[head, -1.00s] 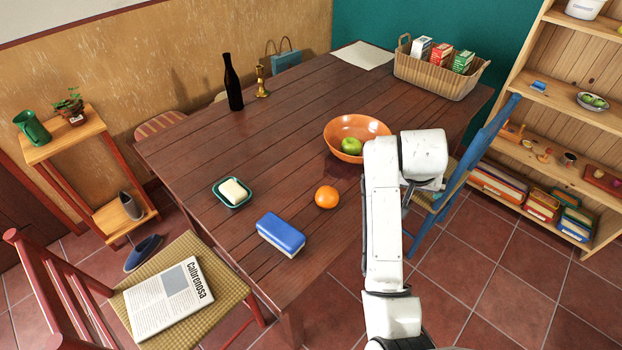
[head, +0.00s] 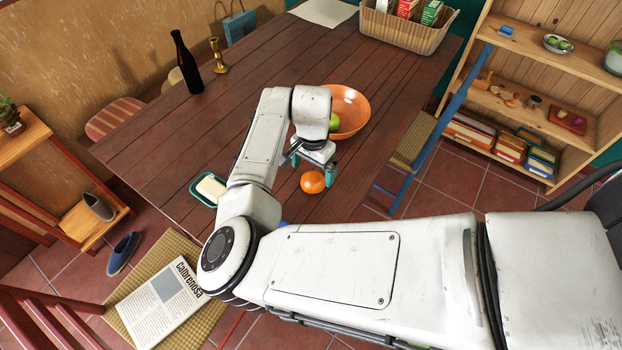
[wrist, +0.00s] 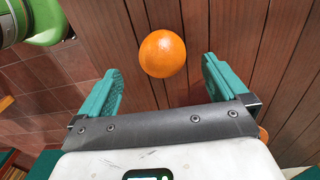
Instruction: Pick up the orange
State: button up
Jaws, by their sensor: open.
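The orange (head: 312,182) lies on the dark wooden table (head: 250,80) near its front right edge. In the wrist view the orange (wrist: 163,54) shows whole, just beyond my gripper and in line with the gap between its fingers. My gripper (wrist: 160,85) is open and empty, with two green fingers spread apart. In the head view my gripper (head: 314,172) hangs close to the orange, partly hidden by my wrist. I cannot tell exactly how high the fingertips are above the table.
An orange bowl (head: 354,112) with a green apple (head: 334,122) stands just behind my gripper. A green dish with butter (head: 211,188) is to the left. A dark bottle (head: 184,63), a brass candlestick (head: 217,56) and a basket of cartons (head: 400,30) stand farther back.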

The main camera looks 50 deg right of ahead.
aim_at(312, 177)
jog(key=shift+w+f+p, duration=0.1)
jog(key=shift+f+p, duration=0.4)
jog(key=shift+f, duration=2.9)
jog(key=shift+c, duration=0.3)
jog(key=c, duration=1.1)
